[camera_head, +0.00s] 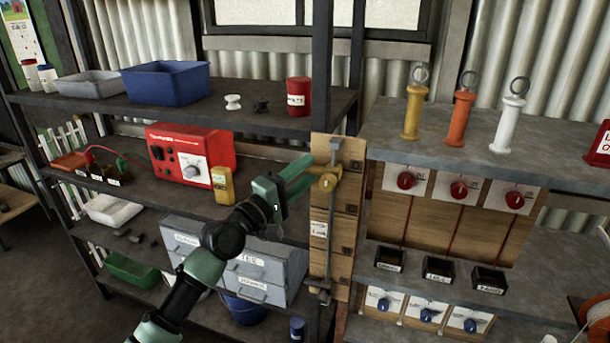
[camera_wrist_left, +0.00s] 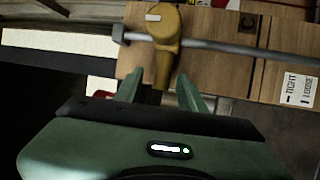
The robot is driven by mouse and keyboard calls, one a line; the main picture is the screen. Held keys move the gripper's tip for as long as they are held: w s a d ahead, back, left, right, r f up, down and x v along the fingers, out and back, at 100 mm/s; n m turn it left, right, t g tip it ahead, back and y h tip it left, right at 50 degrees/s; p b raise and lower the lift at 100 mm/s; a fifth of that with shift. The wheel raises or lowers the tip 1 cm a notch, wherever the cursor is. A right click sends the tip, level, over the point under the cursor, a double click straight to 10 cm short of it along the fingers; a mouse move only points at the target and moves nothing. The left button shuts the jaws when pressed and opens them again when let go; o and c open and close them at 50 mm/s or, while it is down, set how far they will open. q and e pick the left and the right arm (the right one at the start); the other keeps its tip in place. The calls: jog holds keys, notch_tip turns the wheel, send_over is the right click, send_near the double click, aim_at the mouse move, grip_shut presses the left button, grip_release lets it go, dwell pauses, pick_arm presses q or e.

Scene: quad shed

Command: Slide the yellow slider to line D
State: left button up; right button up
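The yellow slider (camera_head: 328,181) sits on a vertical metal rail (camera_head: 330,240) in front of a wooden board (camera_head: 346,225), near the rail's upper end. It also shows in the left wrist view (camera_wrist_left: 163,32), with its knob end pointing at me. My left gripper (camera_head: 312,178) is at the slider from the left. In the left wrist view its two fingers (camera_wrist_left: 160,80) are apart, with the slider's lower end between their tips and a gap on the left side. Small dark line marks (camera_head: 347,209) run down the board's right edge; their letters are too small to read. My right gripper is out of view.
A white tight/loose label (camera_wrist_left: 299,88) is on the board. A yellow meter (camera_head: 222,185) and red box (camera_head: 190,155) stand on the shelf to the left, above grey drawers (camera_head: 250,270). Red-knobbed switches (camera_head: 404,180) are to the right.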

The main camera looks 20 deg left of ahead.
pick_arm(q)
jog(key=shift+f, duration=0.2)
jog(key=b+v, duration=0.2)
jog(key=v, duration=0.5)
jog(key=shift+s, duration=0.35)
jog(key=shift+a, duration=0.15)
